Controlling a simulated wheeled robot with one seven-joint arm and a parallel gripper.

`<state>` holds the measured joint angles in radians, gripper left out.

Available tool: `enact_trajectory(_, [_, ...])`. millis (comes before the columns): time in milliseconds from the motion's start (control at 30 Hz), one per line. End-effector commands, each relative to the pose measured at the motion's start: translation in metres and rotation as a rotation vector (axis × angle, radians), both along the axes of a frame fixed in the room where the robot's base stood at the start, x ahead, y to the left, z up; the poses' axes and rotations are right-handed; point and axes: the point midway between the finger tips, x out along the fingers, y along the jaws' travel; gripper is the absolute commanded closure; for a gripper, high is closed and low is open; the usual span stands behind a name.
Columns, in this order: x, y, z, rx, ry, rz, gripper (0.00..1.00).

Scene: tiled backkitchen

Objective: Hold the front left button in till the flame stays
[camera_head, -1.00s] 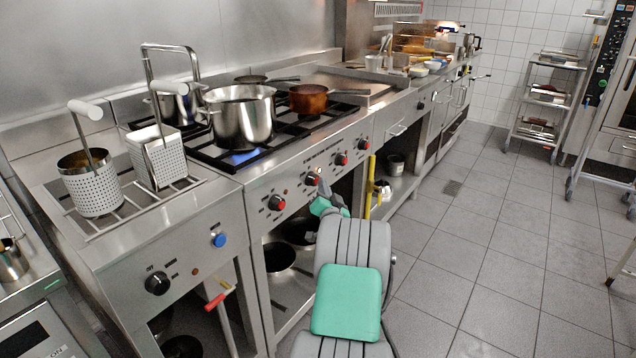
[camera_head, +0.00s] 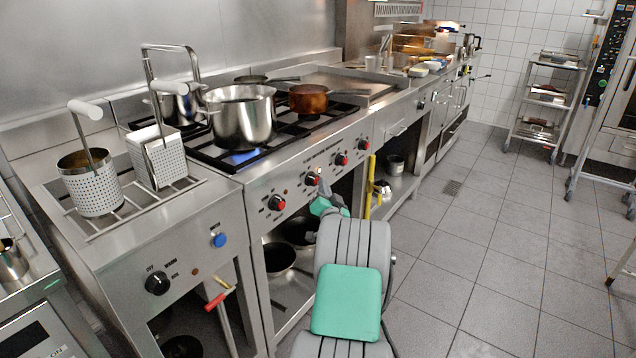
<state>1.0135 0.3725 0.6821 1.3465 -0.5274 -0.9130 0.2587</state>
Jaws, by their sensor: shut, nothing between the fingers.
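The steel range (camera_head: 262,180) has a row of red-and-black knobs along its front panel. The leftmost knob is the front left one (camera_head: 277,203); a second knob (camera_head: 312,179) is to its right. A blue flame (camera_head: 240,157) shows at the front left burner under a large steel pot (camera_head: 241,118). My gripper (camera_head: 321,188) is shut and empty, its tips close at the second knob from the left. I cannot tell whether they touch or press it. My arm hides part of the space below the panel.
A copper pan (camera_head: 308,99) stands on the hob behind. A yellow upright bar (camera_head: 369,187) stands just right of my gripper.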

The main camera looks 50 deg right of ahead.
Motion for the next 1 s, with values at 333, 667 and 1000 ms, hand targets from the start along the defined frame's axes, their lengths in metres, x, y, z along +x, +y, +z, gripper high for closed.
enact_trajectory(333, [0.000, 0.000, 0.000, 0.000, 0.000, 0.000, 1.00])
enact_trajectory(667, [-0.014, -0.001, -0.001, 0.000, -0.001, -0.001, 1.00])
enact_trajectory(1000, [-0.017, -0.002, -0.001, 0.000, 0.000, 0.000, 1.00])
